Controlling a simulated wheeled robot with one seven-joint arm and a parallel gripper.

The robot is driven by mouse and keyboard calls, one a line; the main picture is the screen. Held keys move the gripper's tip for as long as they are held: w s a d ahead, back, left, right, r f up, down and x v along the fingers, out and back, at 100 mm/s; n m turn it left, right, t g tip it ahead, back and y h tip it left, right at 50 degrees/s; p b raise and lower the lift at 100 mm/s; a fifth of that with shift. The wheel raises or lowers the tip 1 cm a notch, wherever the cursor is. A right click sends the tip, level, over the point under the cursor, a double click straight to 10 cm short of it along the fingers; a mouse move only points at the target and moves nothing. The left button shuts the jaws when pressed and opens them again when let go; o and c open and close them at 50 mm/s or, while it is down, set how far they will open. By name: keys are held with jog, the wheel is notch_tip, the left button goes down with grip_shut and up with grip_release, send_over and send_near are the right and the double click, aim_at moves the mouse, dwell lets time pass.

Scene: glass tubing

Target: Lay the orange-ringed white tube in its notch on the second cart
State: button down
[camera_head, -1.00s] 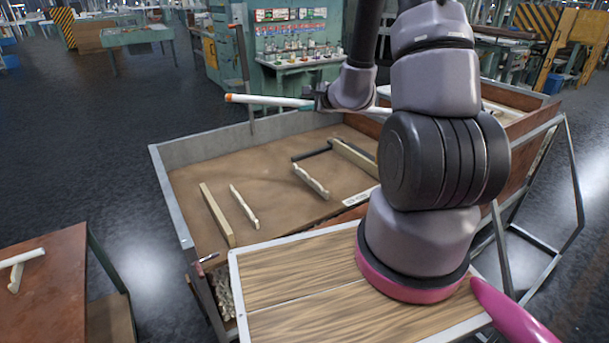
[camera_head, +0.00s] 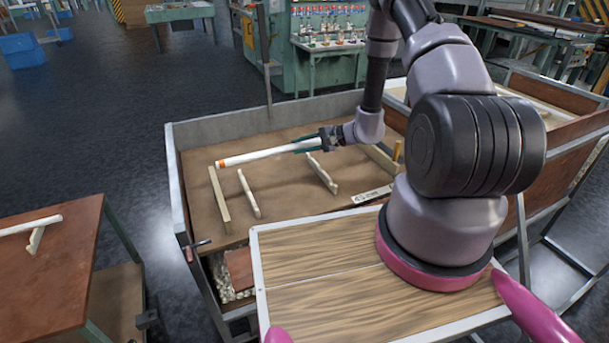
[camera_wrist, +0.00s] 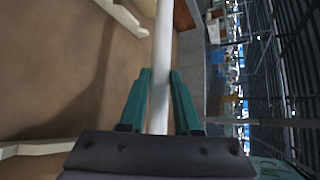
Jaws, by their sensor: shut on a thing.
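The white tube (camera_head: 268,153) has an orange ring at its left end. My gripper (camera_head: 318,143) is shut on it near its right part and holds it level above the cart's brown bed. In the wrist view the tube (camera_wrist: 162,70) runs between the teal fingers of my gripper (camera_wrist: 159,85). The cart (camera_head: 188,143) has grey rims. Pale notched wooden rails (camera_head: 249,193) stand on its bed, with a longer rail (camera_head: 220,200) at the left and another (camera_head: 322,174) at the right. The tube's left end is above the left rails, apart from them. The notches are too small to make out.
A wood-topped surface (camera_head: 330,275) with a pale rim is in front of the cart. A brown table (camera_head: 60,270) at the left bears another white tube (camera_head: 30,224) on a support. The cart's raised rims surround the bed. A bottle-filled bench (camera_head: 330,45) stands behind.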

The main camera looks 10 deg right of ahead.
notch_tip(320, 180, down, 10)
jog(key=shift+a, duration=0.1)
dwell(0.4)
jog(key=shift+f, duration=0.4)
jog(key=shift+f, duration=0.2)
jog(key=c, duration=0.6)
grip_release()
jog(key=shift+r, duration=0.1)
